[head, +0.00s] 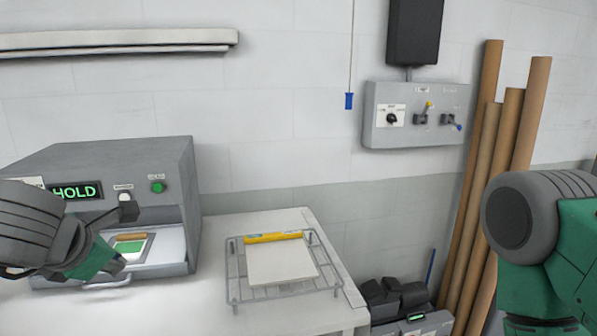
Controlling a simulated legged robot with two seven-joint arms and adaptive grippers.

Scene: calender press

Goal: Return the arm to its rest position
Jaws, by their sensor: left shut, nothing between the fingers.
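My left arm comes in from the left in front of the grey press (150,158). My left gripper (114,263) is at the press's open front, beside the tray area. It looks shut and holds nothing; its fingers are small in the view and partly hard to make out. I cannot tell whether it touches the press. My right arm (545,240) stands at the right edge, with a dark joint and green links. Its gripper is out of view.
The press shows a lit HOLD display (76,191) and a green button (158,187). A wire rack (283,294) on the white table holds a pale square sheet (281,262) and a yellow strip (273,237). Brown tubes (478,190) lean on the wall near my right arm.

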